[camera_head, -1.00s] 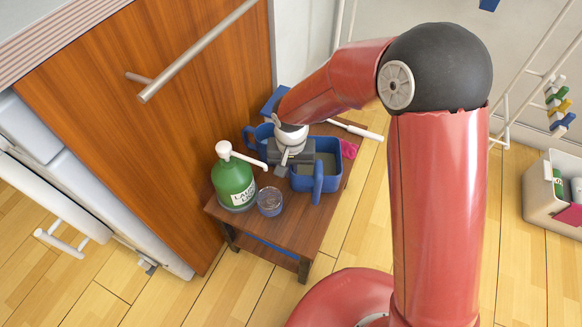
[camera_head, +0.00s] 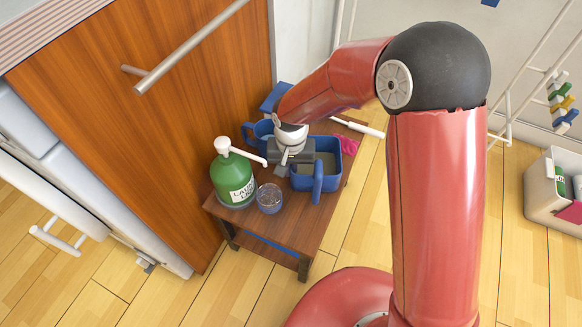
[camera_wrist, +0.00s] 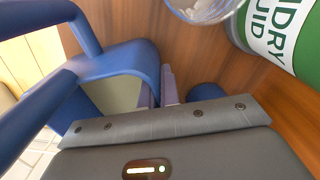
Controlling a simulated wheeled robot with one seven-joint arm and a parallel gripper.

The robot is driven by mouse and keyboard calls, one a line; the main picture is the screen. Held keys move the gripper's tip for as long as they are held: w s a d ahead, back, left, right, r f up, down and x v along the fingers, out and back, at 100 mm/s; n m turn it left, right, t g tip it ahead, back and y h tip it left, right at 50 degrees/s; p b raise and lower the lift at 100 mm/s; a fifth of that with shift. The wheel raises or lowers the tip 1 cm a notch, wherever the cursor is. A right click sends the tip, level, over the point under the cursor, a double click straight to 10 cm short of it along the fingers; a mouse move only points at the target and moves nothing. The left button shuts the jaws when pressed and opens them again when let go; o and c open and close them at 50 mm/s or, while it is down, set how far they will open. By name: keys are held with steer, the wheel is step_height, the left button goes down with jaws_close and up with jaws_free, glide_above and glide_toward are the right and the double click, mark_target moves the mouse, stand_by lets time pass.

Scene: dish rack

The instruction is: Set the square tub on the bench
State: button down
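The square tub (camera_head: 329,150) is blue with a grey inside and a blue handle at the front. It is over the small brown wooden bench (camera_head: 290,233); I cannot tell whether its base touches the top. My gripper (camera_head: 284,163) is at the tub's left side. In the wrist view, the tub (camera_wrist: 120,62) is on the left, and the fingers of my gripper (camera_wrist: 158,88) are close together with the tub's blue wall between them. My wrist hides part of the tub's far left side.
A green laundry bottle (camera_head: 233,180) with a white pump and a clear glass (camera_head: 269,199) stand left of the tub. Another blue vessel (camera_head: 258,133) is behind my gripper. A pink item (camera_head: 349,145) and a white-handled tool (camera_head: 358,128) lie at the right and back.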

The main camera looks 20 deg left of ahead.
steer(key=shift+f, duration=0.2)
steer(key=c, duration=1.6)
jaws_free()
steer(key=shift+o, duration=0.2)
steer(key=shift+c, duration=0.3)
steer(key=c, duration=0.3)
steer(key=shift+c, duration=0.2)
steer(key=shift+r, duration=0.1)
steer(key=shift+r+p, duration=0.3)
steer(key=shift+r, duration=0.35)
steer(key=shift+r, duration=0.15)
